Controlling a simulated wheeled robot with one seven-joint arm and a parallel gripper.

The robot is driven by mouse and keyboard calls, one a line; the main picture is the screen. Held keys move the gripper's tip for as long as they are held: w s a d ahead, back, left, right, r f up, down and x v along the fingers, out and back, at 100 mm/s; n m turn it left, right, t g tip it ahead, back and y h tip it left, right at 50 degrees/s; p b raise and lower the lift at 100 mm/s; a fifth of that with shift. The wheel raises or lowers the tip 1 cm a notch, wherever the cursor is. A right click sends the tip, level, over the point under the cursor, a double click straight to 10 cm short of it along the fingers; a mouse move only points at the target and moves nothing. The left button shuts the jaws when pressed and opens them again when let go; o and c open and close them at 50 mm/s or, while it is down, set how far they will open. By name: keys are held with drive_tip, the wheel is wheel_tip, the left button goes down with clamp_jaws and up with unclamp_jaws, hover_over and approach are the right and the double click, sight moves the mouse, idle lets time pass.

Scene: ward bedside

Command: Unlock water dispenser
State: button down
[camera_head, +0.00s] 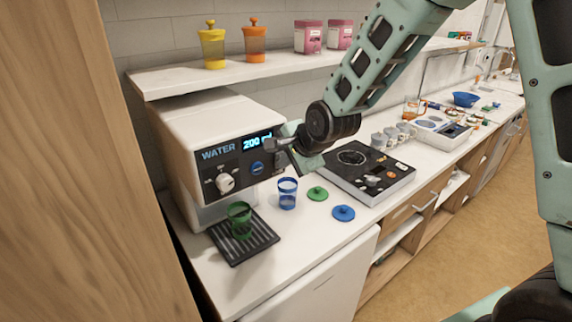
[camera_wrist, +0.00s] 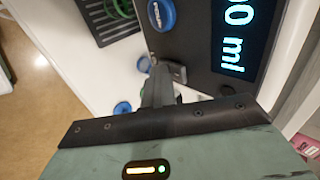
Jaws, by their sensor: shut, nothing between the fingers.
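The water dispenser (camera_head: 180,150) is a white box at the left of the counter. Its black front panel (camera_head: 225,172) carries the word WATER, a lit display (camera_head: 257,141) reading 200 ml, a white knob (camera_head: 226,183) and a round blue button (camera_head: 257,168). The blue button also shows at the top of the wrist view (camera_wrist: 160,14). My gripper (camera_head: 272,147) is shut and empty, close in front of the panel's right side, beside the display and above the blue button. I cannot tell whether it touches the panel. A green cup (camera_head: 240,220) stands on the black drip tray (camera_head: 257,250).
A blue cup (camera_head: 287,194), a green lid (camera_head: 317,194) and a blue lid (camera_head: 343,213) are on the counter right of the dispenser. A black cooktop-like unit (camera_head: 368,172) stands further right. A shelf (camera_head: 180,80) with several lidded containers runs above.

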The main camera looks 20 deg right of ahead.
drive_tip(key=shift+w, duration=0.1)
drive_tip(key=shift+r+p, duration=0.15)
drive_tip(key=shift+p, duration=0.2)
drive_tip(key=shift+r+p, duration=0.5)
drive_tip(key=shift+r, duration=0.25)
